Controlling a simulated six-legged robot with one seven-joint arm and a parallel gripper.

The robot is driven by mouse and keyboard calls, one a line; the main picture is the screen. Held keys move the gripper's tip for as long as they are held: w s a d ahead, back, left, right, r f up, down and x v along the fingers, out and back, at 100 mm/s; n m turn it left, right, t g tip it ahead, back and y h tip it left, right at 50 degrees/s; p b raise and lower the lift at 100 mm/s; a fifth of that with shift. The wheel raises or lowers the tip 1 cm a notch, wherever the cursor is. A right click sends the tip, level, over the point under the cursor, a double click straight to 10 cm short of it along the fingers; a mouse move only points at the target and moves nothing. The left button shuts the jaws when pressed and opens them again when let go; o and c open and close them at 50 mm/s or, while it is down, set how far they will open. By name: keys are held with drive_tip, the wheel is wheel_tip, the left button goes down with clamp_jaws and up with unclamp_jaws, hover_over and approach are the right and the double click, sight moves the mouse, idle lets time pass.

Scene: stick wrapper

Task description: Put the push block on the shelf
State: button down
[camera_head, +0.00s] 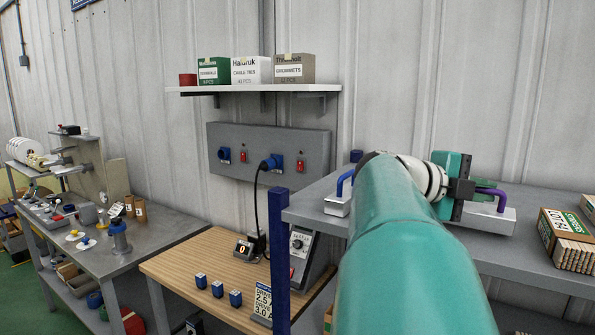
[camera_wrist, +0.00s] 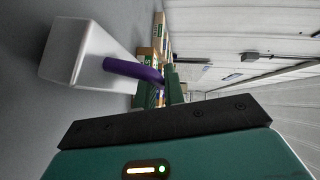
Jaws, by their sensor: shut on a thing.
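A pale grey push block with a purple handle (camera_head: 489,218) is at the grey shelf surface (camera_head: 545,213) on the right. It also shows in the wrist view as a white block (camera_wrist: 72,50) with its purple handle (camera_wrist: 130,69). My gripper (camera_head: 480,190) is shut on the purple handle. The fingertips (camera_wrist: 170,86) show at the handle's end in the wrist view. The block looks level and low over the surface; I cannot tell whether it touches. A similar block with a blue handle (camera_head: 338,203) sits at the left end of the same surface.
A carton (camera_head: 566,240) with slats stands right of the block. A blue post (camera_head: 280,255) rises at the surface's left end. A white wall shelf (camera_head: 230,90) holds boxes. Below is a wooden bench (camera_head: 185,270) with small blue blocks. My arm hides the surface's middle.

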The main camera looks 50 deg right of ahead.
drive_tip(key=shift+f, duration=0.4)
idle(0.4)
drive_tip(key=c, duration=1.4)
unclamp_jaws()
drive_tip(key=shift+f, duration=0.1)
